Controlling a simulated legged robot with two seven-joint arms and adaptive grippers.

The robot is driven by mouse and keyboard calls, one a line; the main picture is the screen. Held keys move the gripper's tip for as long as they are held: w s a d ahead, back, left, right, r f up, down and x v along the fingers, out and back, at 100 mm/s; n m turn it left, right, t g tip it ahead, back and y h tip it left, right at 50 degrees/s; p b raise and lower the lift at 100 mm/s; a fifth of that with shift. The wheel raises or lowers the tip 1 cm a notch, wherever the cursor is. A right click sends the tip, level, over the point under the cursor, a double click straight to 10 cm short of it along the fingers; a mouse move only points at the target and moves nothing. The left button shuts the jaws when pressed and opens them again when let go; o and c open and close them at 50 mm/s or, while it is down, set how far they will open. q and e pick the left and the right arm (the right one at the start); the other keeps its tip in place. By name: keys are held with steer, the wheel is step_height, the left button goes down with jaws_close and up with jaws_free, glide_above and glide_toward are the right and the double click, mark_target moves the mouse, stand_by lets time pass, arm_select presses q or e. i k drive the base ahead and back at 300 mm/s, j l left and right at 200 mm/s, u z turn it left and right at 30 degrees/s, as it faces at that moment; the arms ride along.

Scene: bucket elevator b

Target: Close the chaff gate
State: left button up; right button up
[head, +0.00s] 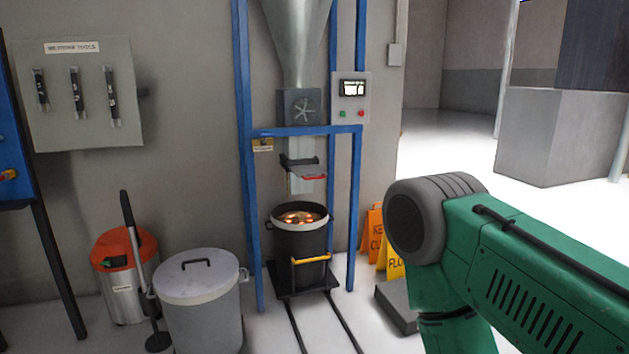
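A metal hopper (298,35) narrows into a dark valve box (305,107) with a star-shaped mark, inside a blue frame (247,175). Below it, a slide plate with a red front part (308,177) sits at the spout (301,186); it looks like the chaff gate, but no label is readable. The plate seems to stick out toward me; I cannot tell how far it is open. A black bucket (300,245) with a yellow handle stands under the spout, with glowing orange material inside. Neither gripper shows in the head view.
A control box (351,97) with green and red buttons is on the right post. A lidded grey bin (200,305) and an orange-topped canister (122,275) stand left. Yellow floor signs (391,256) stand right. Floor rails (325,325) run toward me.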

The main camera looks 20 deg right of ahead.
mark_target(305, 172)
steer(key=i+l+u, duration=0.1)
steer(key=i+l, duration=0.15)
steer(key=i, duration=0.15)
steer(key=i+l, duration=0.25)
steer(key=i, duration=0.15)
steer(key=u, duration=0.05)
